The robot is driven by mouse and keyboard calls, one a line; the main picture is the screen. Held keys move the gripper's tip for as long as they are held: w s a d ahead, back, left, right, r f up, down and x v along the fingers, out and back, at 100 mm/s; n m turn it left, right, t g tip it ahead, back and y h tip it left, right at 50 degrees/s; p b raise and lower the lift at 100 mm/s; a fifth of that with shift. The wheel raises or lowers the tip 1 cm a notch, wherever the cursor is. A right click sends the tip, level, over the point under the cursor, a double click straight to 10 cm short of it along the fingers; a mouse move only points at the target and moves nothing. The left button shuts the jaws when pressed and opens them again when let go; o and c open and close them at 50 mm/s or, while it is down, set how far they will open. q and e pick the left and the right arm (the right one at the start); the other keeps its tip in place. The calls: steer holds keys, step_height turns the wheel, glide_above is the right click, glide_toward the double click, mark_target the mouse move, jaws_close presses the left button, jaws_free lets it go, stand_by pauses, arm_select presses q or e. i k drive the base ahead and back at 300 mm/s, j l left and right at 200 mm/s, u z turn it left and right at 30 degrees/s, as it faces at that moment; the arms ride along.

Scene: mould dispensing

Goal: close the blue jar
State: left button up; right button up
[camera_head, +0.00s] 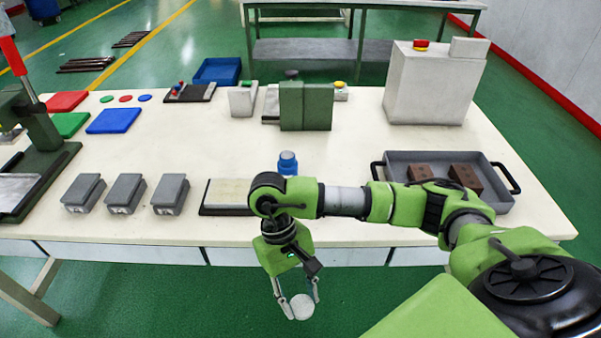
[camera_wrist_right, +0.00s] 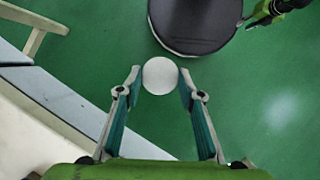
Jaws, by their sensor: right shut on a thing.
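The blue jar (camera_head: 287,163) stands upright on the table, just behind my right forearm, which hides its lower part. Whether its mouth is open cannot be told. My right gripper (camera_head: 298,304) hangs in front of the table's front edge, over the green floor. It is shut on a white round piece (camera_head: 301,306), held between the fingertips. The white piece also shows in the right wrist view (camera_wrist_right: 160,75), with a finger on each side. A small green and black part at the top right of that view looks like my left gripper (camera_wrist_right: 246,20); its fingers are too small to read.
A board with a pale top (camera_head: 228,194) lies left of my right wrist. Grey boxes (camera_head: 126,192) stand further left. A grey tray (camera_head: 400,160) with brown blocks sits at the right. A green machine (camera_head: 305,106) stands behind the jar. The table's centre left is clear.

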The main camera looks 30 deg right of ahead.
mark_target(287, 164)
steer(key=k+l, duration=0.2)
steer(key=l, duration=0.2)
steer(key=k+l, duration=0.2)
steer(key=l, duration=0.25)
steer(key=k+l+u, duration=0.1)
steer(key=l, duration=0.3)
steer(key=k, duration=0.05)
